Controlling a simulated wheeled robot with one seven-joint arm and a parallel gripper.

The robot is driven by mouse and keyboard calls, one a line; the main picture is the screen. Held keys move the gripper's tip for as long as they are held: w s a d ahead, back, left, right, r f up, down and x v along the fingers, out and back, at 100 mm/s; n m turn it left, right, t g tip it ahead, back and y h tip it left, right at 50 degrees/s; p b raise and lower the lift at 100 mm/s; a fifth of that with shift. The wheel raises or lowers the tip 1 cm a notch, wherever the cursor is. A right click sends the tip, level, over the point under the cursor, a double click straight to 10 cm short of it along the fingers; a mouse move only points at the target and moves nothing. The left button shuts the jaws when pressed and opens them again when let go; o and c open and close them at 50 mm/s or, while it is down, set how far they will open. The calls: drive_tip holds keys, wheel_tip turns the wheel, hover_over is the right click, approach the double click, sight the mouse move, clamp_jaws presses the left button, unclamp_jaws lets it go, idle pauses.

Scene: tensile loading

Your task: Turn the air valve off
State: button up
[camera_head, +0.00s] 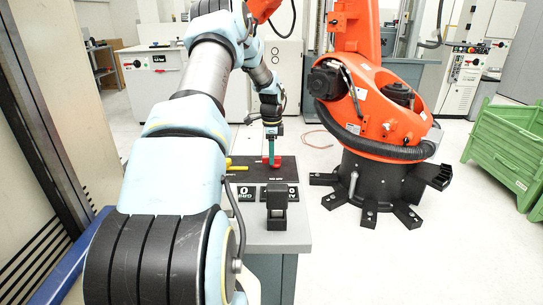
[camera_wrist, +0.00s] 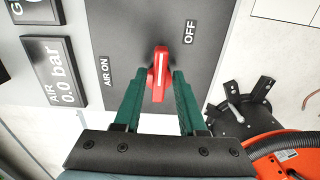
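The red air valve handle (camera_wrist: 158,72) with a white stripe sits on a dark panel (camera_wrist: 220,22). It stands nearly upright in the wrist view, between the "AIR ON" label (camera_wrist: 105,72) on its left and the "OFF" label (camera_wrist: 190,32) at its upper right. My gripper (camera_wrist: 159,76) has its green fingers on either side of the handle, with a small gap visible on each side. In the head view my gripper (camera_head: 271,150) is low over the panel at the red handle (camera_head: 276,161). Whether the fingers touch the handle there is unclear.
An air display (camera_wrist: 54,72) reads 0.0 bar. A yellow handle (camera_head: 237,167) is left of the valve. A black block (camera_head: 276,205) stands at the bench's (camera_head: 285,238) near end. A large orange robot (camera_head: 375,110) stands close on the right, a green crate (camera_head: 508,150) beyond it.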

drive_tip(key=shift+o, duration=0.5)
wheel_tip(320, 180, up, 11)
drive_tip(key=b, duration=0.2)
drive_tip(key=shift+f, duration=0.1)
drive_tip(key=s+a+r+n, duration=0.1)
drive_tip(key=s+a+n, duration=0.2)
drive_tip(key=s+n, duration=0.5)
drive_tip(key=s+a+r+n+t+p, duration=0.1)
drive_tip(key=s+a+n, duration=0.2)
drive_tip(key=s+n, duration=0.6)
drive_tip(key=s, duration=1.6)
drive_tip(key=shift+a+t, duration=0.25)
drive_tip(key=shift+t, duration=0.05)
drive_tip(key=shift+s+r, duration=0.1)
